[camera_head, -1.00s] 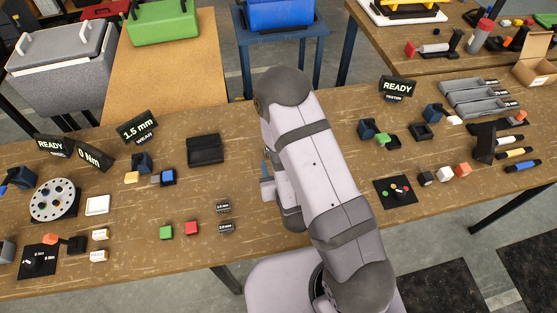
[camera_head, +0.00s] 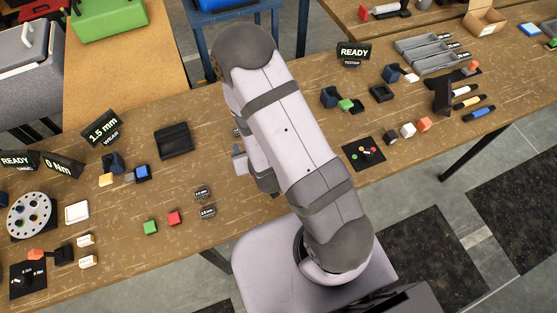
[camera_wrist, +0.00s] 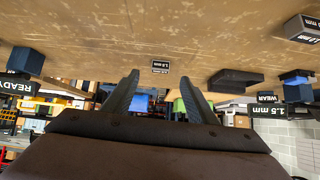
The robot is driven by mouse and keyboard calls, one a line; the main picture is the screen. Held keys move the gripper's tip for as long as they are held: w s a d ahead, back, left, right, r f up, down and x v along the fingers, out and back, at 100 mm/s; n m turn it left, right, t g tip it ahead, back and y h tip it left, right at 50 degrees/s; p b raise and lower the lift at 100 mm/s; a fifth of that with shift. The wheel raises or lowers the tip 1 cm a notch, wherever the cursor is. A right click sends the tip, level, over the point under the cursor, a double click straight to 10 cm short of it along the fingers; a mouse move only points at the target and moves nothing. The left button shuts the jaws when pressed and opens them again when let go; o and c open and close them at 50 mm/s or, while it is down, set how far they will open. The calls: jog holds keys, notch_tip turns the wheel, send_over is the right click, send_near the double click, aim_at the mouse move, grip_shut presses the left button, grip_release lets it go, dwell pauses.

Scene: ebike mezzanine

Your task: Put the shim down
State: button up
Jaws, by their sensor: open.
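A small dark plate with a white label (camera_wrist: 160,65), which looks like a shim, lies on the wooden bench in the wrist view, beyond my fingertips and apart from them. Its label is too small to read surely. A small dark bit in the head view (camera_head: 237,132), at the left edge of my arm, may be the same plate. Two similar labelled pieces, one upper (camera_head: 201,193) and one lower (camera_head: 207,212), lie left of my arm. My gripper (camera_wrist: 159,94) is open, with nothing between its fingers. In the head view my gripper (camera_head: 240,160) is mostly hidden behind my arm.
A black flat tray (camera_head: 175,140) lies left of my gripper, near the 1.5 mm wear display (camera_head: 102,128). A green block (camera_head: 150,227) and a red block (camera_head: 174,217) stand nearer the front edge. The READY tester display (camera_head: 353,52) is at the right.

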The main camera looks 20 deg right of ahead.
jog(key=s+d+r+g, duration=0.2)
jog(key=s+r+g, duration=0.3)
jog(key=s+r, duration=0.2)
jog(key=s+d+r+g, duration=0.1)
jog(key=s+r+g, duration=0.4)
jog(key=s+r, duration=0.2)
jog(key=shift+s+d, duration=0.4)
jog(key=shift+s, duration=0.85)
jog(key=c, duration=0.3)
jog(key=shift+c, duration=0.2)
jog(key=w+a+f+n+b, duration=0.1)
jog(key=w+f+n+b, duration=0.3)
jog(key=w, duration=0.5)
jog(key=w+a+f+n+b, duration=0.1)
jog(key=w+f+n+b, duration=0.2)
jog(key=w+n, duration=0.5)
jog(key=w+a+f+n+b, duration=0.2)
jog(key=w+f+n+b, duration=0.2)
jog(key=w, duration=0.7)
jog(key=shift+w+f+n+b, duration=0.1)
jog(key=shift+f+n+b, duration=0.35)
jog(key=shift+n, duration=0.75)
jog(key=shift+f+p, duration=2.1)
jog(key=shift+f, duration=1.7)
